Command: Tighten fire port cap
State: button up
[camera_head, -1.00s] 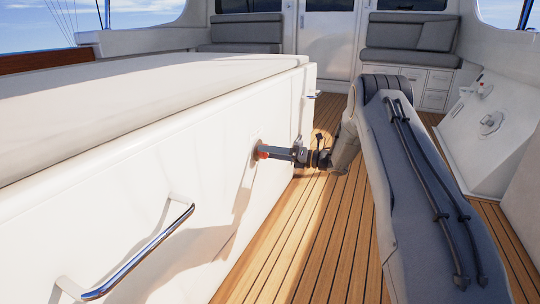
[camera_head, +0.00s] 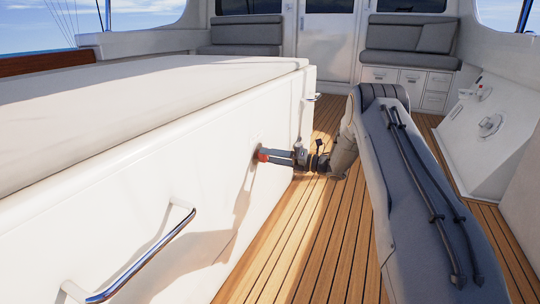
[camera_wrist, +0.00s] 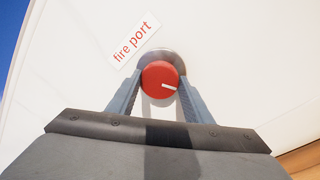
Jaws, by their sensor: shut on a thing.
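The fire port cap (camera_wrist: 158,76) is a round red cap with a white mark at its lower right in the wrist view. It sits on a round metal base (camera_wrist: 178,56) on the white hatch wall. In the head view the cap (camera_head: 262,155) is a small red spot on the side of the white engine box. My gripper (camera_wrist: 158,85) has a finger on each side of the cap and is shut on it. It also shows in the head view (camera_head: 268,156), reaching the wall from the right.
A "fire port" label (camera_wrist: 134,43) is beside the cap. A metal handle (camera_head: 140,262) sticks out of the box wall (camera_head: 120,180) in the foreground. Wooden deck (camera_head: 290,240) lies below. Grey seats (camera_head: 405,40) and drawers stand at the back, and a white console (camera_head: 490,150) at the right.

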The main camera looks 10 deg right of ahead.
jog(key=m+t+p, duration=0.1)
jog(key=m+p, duration=0.3)
jog(key=m, duration=0.8)
jog(key=m+t+h+p, duration=0.1)
jog(key=m+p, duration=0.3)
jog(key=m, duration=0.9)
jog(key=shift+s+a, duration=0.1)
jog(key=shift+s, duration=0.05)
jog(key=shift+m+t, duration=0.3)
jog(key=shift+m, duration=0.1)
jog(key=o, duration=1)
jog(key=shift+o, duration=0.2)
jog(key=p+v, duration=0.2)
jog(key=v, duration=0.5)
jog(key=shift+s+d, duration=0.3)
jog(key=shift+f, duration=0.1)
